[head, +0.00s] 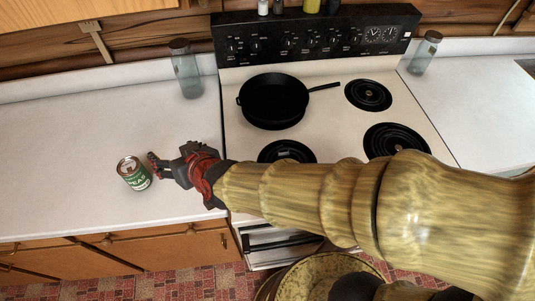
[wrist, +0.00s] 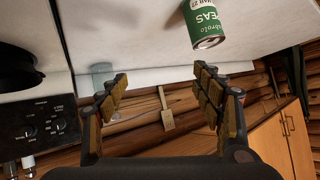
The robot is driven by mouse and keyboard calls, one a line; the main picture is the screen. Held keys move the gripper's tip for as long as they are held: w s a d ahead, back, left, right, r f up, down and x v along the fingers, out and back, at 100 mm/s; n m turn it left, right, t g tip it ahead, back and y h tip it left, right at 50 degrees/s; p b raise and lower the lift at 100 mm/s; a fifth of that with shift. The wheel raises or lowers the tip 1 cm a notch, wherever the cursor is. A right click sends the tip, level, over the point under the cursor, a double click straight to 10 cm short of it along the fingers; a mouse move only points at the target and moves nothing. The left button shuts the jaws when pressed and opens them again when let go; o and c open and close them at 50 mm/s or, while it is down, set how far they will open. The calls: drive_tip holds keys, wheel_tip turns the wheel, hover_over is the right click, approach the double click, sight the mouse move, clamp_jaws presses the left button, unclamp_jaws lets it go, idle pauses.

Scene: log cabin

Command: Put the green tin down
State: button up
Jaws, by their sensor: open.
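The green tin (head: 134,173), labelled as peas, stands upright on the white counter left of the stove in the head view. In the wrist view the tin (wrist: 206,22) shows near the top edge, partly cut off, beyond the fingertips. My gripper (head: 155,165) is just right of the tin in the head view. In the wrist view its two fingers (wrist: 160,85) are spread wide with nothing between them. The tin appears apart from the fingers.
The white counter (head: 60,150) has free room around the tin. A glass jar (head: 185,70) stands at the back by the stove (head: 330,90). A black frying pan (head: 273,101) sits on a back burner. Another jar (head: 424,53) stands right of the stove.

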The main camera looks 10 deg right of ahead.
drive_tip(key=s+d+r+m+g+h, duration=0.1)
drive_tip(key=s+d, duration=0.3)
drive_tip(key=d, duration=0.7)
drive_tip(key=s+d+r+m+g+h, duration=0.1)
drive_tip(key=s+d+r+m+h, duration=0.1)
drive_tip(key=d, duration=1)
drive_tip(key=s+d+r+m+g+h, duration=0.1)
drive_tip(key=s+d+h, duration=0.3)
drive_tip(key=d, duration=0.8)
drive_tip(key=shift+s+d+r+m+g, duration=0.15)
drive_tip(key=shift+s+r+m+g, duration=0.25)
drive_tip(key=shift+s, duration=0.75)
